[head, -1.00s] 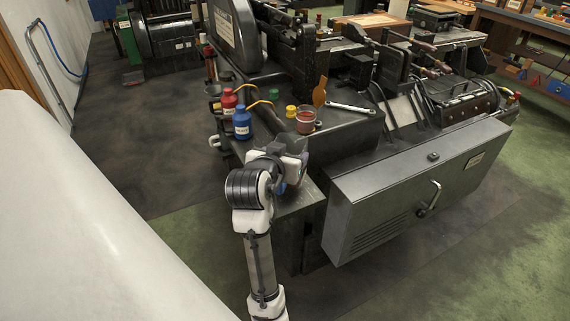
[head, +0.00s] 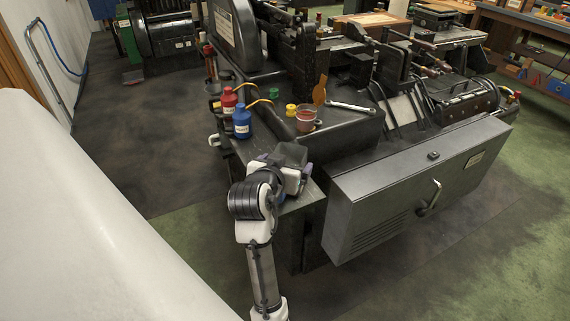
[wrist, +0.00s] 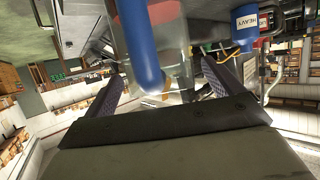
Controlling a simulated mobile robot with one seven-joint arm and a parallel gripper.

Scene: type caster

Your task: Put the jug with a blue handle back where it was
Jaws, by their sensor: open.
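The jug with a blue handle (wrist: 143,48) shows in the wrist view. Its body looks clear, and the blue handle hangs toward my gripper at the top middle. My gripper (wrist: 165,88) is open, with one dark finger on each side of the handle's lower end. I cannot tell whether either finger touches it. In the head view my gripper (head: 294,172) is over the front ledge of the machine (head: 312,200), and the jug is hidden behind it.
A blue bottle (head: 242,124) and a red bottle (head: 229,102) stand left of my gripper. A glass of reddish liquid (head: 305,121), a yellow pot (head: 291,110), a green pot (head: 273,94) and a wrench (head: 352,108) are behind it. A grey cabinet (head: 400,195) projects at right.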

